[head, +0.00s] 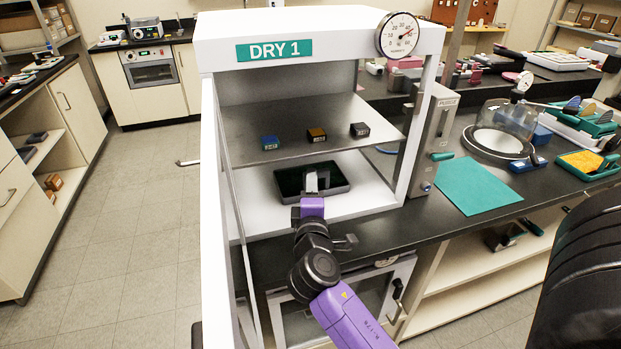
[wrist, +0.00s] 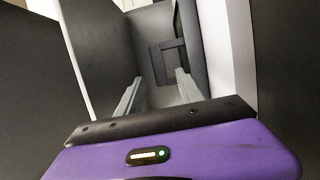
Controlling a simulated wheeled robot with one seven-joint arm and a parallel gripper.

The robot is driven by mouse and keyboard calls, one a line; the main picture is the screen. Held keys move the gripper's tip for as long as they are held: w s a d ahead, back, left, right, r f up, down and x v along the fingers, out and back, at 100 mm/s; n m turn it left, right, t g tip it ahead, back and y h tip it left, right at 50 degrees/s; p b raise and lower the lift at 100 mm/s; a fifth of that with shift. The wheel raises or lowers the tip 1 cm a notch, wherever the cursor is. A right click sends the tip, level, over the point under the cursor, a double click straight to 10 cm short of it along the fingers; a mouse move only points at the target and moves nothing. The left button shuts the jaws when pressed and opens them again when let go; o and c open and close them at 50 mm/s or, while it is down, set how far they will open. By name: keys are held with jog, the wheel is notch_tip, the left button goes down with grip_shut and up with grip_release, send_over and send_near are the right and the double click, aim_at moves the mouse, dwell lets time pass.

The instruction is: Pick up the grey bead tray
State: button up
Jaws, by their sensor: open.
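A dark tray (head: 287,184) with a raised rim lies on the white floor of the DRY 1 cabinet, below its metal shelf; it looks nearly black rather than grey. My gripper (head: 317,180) reaches in through the open front, and its grey fingers cover part of the tray. In the wrist view my gripper (wrist: 160,76) is open, its two fingers apart with nothing held between them. A dark squared loop, perhaps a handle (wrist: 158,62), shows just beyond the fingertips. Whether the fingers touch the tray cannot be told.
The metal shelf (head: 240,125) sits above my gripper and holds a blue box (head: 270,143), a brown box (head: 316,135) and a dark box (head: 360,130). White cabinet walls (head: 410,140) stand close on both sides. A green mat (head: 478,185) lies on the bench at right.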

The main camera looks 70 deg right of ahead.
aim_at(290, 182)
jog(key=shift+p+x, duration=0.7)
jog(key=shift+x, duration=2.05)
jog(key=shift+w+a, duration=0.1)
grip_shut()
